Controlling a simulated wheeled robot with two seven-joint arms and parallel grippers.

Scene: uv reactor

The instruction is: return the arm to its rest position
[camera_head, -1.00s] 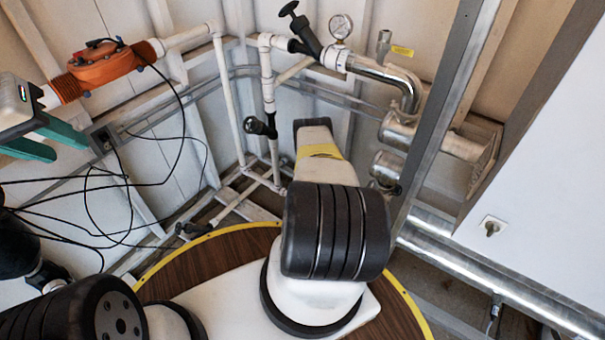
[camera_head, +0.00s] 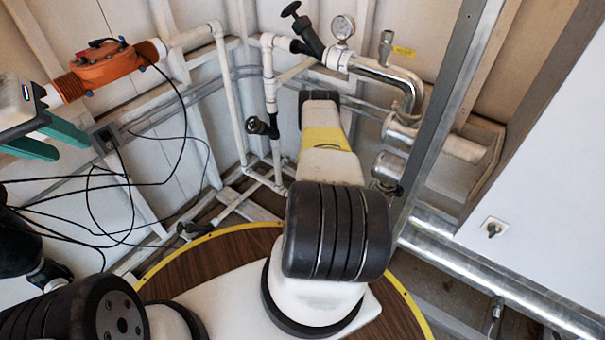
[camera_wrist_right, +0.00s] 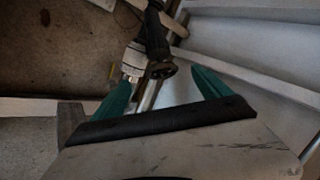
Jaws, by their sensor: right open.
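My right arm (camera_head: 325,165) reaches up the middle of the head view, with a black ribbed joint and a yellow-banded white link. Its gripper is hidden there. In the right wrist view my right gripper (camera_wrist_right: 160,75) has its two teal fingers spread, with nothing held. A black valve-like part (camera_wrist_right: 157,45) and a pale round fitting (camera_wrist_right: 133,58) show beyond the fingers; I cannot tell the distance. My left gripper (camera_head: 72,150) is at the left edge of the head view, its teal fingers apart and empty.
An orange device (camera_head: 105,66) on white pipe is near the left gripper, with loose black cables (camera_head: 130,185) below. Valves, a pressure gauge (camera_head: 342,27) and a metal elbow (camera_head: 405,80) are behind the right arm. A grey metal post (camera_head: 440,120) stands to its right.

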